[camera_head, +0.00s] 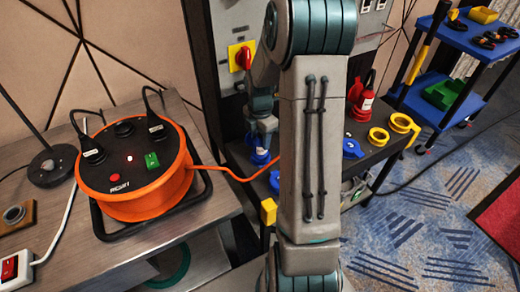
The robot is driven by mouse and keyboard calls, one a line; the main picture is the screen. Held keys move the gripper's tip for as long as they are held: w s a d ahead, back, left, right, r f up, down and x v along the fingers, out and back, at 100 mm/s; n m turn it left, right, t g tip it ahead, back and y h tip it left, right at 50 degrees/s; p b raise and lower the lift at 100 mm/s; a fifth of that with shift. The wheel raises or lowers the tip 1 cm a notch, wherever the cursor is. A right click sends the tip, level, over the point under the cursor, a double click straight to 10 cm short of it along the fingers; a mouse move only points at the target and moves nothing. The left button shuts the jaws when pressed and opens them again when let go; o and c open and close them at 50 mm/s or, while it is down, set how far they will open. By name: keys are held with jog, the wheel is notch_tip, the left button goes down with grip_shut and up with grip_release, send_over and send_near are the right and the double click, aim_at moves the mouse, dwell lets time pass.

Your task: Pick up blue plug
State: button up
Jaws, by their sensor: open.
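A small blue piece (260,158), which looks like the blue plug, sits on the dark cart top just below my gripper. My gripper (262,142) points down over it, left of my large arm links. The jaws are open, but the fingertips are small and I cannot tell whether they surround the piece or stay above it. Another blue piece (275,182) shows lower down at the cart's front edge, partly hidden by my arm. A round blue piece (352,149) lies on the cart top right of my arm.
An orange cable reel (150,190) with black plugs stands on the metal table (215,208) at left; its orange cable runs towards the cart. Yellow rings (378,137) and a red extinguisher (363,101) are on the right of the cart. A blue shelf trolley (470,45) stands behind.

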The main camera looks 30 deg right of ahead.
notch_tip(320, 180, down, 2)
jog(key=shift+f, duration=0.25)
jog(key=c, duration=0.7)
jog(key=shift+r, duration=0.1)
